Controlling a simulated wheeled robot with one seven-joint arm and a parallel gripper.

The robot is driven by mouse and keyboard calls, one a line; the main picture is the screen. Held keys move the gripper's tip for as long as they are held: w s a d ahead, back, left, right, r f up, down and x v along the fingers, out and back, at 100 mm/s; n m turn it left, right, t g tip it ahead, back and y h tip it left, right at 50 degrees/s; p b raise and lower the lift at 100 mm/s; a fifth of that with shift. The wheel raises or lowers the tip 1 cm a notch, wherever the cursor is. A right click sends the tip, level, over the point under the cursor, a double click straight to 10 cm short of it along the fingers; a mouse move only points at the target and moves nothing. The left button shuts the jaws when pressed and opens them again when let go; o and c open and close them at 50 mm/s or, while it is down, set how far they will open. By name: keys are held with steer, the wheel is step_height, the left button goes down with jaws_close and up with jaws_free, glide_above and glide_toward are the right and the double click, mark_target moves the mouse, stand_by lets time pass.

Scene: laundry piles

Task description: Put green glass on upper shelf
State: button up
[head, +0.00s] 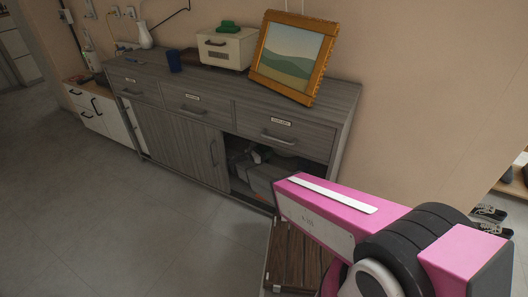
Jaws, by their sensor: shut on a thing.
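My pink arm reaches from the lower right toward the open right part of the grey wooden cabinet (180,137). At its far end, grey and dark parts that look like my gripper (243,158) are inside the dark opening below the right drawer. A small dull green piece, apparently the green glass (258,155), shows at the jaws, which are shut on it. Shadow and the gripper hide most of the glass. I cannot tell whether it touches a shelf. The shelf levels inside are too dark to make out.
The cabinet top holds a framed picture (292,57), a white box (226,48) with a green object (228,27) on it, a blue cup (174,61) and a white vase (145,35). A dark wooden piece (292,258) stands below my arm. The floor at left is clear.

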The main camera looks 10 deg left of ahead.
steer(key=o, duration=1)
steer(key=shift+s+r, duration=0.1)
steer(key=v, duration=1.2)
